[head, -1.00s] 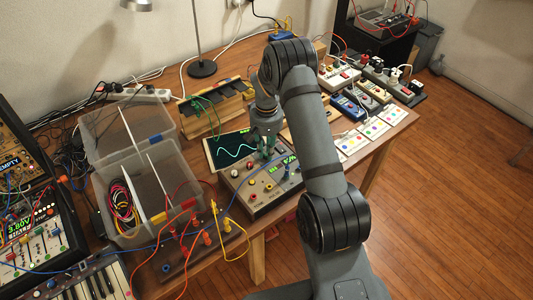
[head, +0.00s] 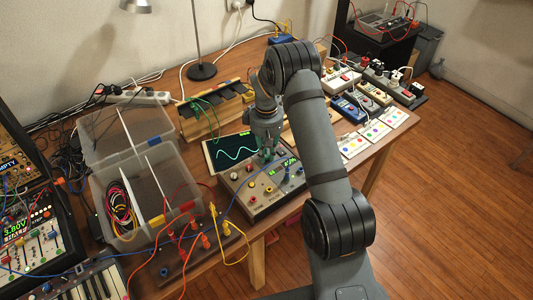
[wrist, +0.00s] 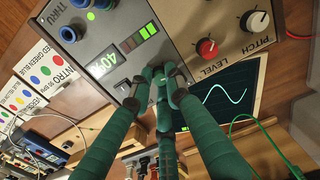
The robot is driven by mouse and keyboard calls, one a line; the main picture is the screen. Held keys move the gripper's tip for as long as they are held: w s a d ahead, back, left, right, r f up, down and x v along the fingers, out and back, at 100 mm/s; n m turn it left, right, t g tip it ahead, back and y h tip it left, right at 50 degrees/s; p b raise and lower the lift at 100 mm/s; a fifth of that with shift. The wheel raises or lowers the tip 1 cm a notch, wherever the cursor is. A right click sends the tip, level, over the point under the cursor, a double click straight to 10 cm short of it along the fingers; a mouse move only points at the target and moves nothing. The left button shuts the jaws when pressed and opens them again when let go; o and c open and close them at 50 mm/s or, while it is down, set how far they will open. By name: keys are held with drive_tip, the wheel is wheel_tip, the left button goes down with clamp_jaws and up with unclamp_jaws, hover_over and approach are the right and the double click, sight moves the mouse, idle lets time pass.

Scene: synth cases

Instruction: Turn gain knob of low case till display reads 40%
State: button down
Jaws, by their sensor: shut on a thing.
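The low case (head: 262,205) stands at the table's front edge, with jacks, knobs and a small lit display. In the wrist view its display (wrist: 103,64) appears to read 40%, beside a green bar meter (wrist: 147,31). My gripper (head: 268,157) points down onto the case's panel. In the wrist view its green fingers (wrist: 161,82) are closed together at the panel just beside the display. They are shut on the gain knob, which they mostly hide. A red LEVEL knob (wrist: 207,48) and a white PITCH knob (wrist: 257,20) sit apart from the fingers.
A tablet with a wave trace (head: 235,150) lies behind the case. A clear divided box (head: 140,195) and a jack strip with cables (head: 190,245) are to the left. A blue cable crosses near the case. Colored cards (head: 355,145) lie to the right.

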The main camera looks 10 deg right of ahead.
sight(266, 156)
idle(0.5)
drive_tip(key=c, duration=1.7)
unclamp_jaws()
drive_tip(key=shift+o, duration=0.2)
wheel_tip(266, 156, up, 12)
wheel_tip(266, 156, down, 12)
drive_tip(key=shift+f, duration=0.1)
